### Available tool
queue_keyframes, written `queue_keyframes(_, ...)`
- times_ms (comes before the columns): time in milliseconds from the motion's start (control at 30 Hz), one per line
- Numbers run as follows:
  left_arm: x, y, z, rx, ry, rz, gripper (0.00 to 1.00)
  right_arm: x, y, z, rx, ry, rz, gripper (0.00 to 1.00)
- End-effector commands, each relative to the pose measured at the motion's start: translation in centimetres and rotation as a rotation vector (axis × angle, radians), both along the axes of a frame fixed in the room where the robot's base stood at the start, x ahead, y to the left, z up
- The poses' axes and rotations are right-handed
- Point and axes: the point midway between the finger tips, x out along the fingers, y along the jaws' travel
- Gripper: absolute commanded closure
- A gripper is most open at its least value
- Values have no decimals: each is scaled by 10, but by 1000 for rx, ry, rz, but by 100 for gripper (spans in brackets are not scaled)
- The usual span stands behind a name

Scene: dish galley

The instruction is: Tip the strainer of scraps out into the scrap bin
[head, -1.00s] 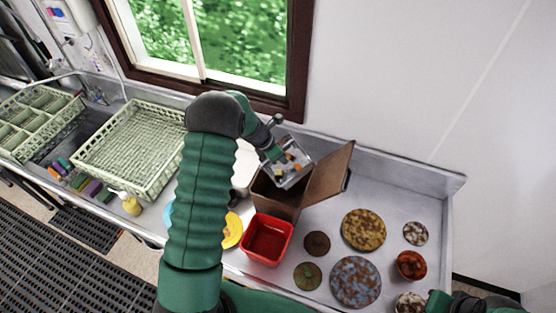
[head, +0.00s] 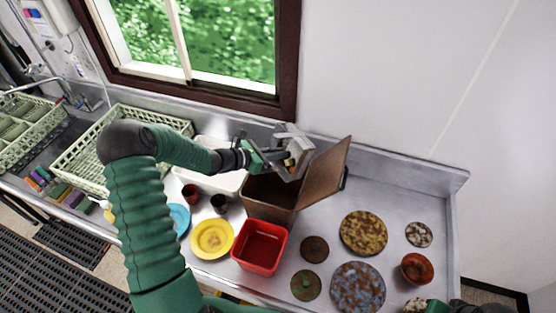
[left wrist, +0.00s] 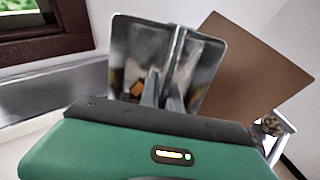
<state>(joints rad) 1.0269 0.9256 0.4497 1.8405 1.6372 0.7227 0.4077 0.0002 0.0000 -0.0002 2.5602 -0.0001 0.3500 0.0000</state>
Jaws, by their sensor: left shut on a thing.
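The strainer (head: 293,146) is a grey metal box-shaped pan, tilted on its side above the scrap bin. My left gripper (head: 278,161) is shut on it from the left. In the left wrist view the strainer (left wrist: 196,60) stands open towards me, with brown and orange scraps (left wrist: 137,90) inside, partly hidden by the fingers. The scrap bin (head: 268,207) appears to be the brown open-topped box; its lid (head: 325,174) stands raised on the right. The bin's inside is dark. My right gripper (head: 440,305) shows only partly at the bottom edge; its fingers are unclear.
A red tub (head: 260,262) stands just in front of the bin. A yellow plate (head: 212,239) and dark cups (head: 190,193) are left of it. Dirty plates (head: 363,232) cover the right counter. A white basin (head: 226,180) and green rack (head: 75,160) lie left.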

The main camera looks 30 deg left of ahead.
Motion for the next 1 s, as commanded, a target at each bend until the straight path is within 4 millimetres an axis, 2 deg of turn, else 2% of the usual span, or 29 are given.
queue_keyframes(33,0,1,-7,-12,-25,2,100,0,0,-13,0,0,0,100)
queue_keyframes(1000,-10,5,-17,-239,-515,0,100,0,0,-129,0,0,0,100)
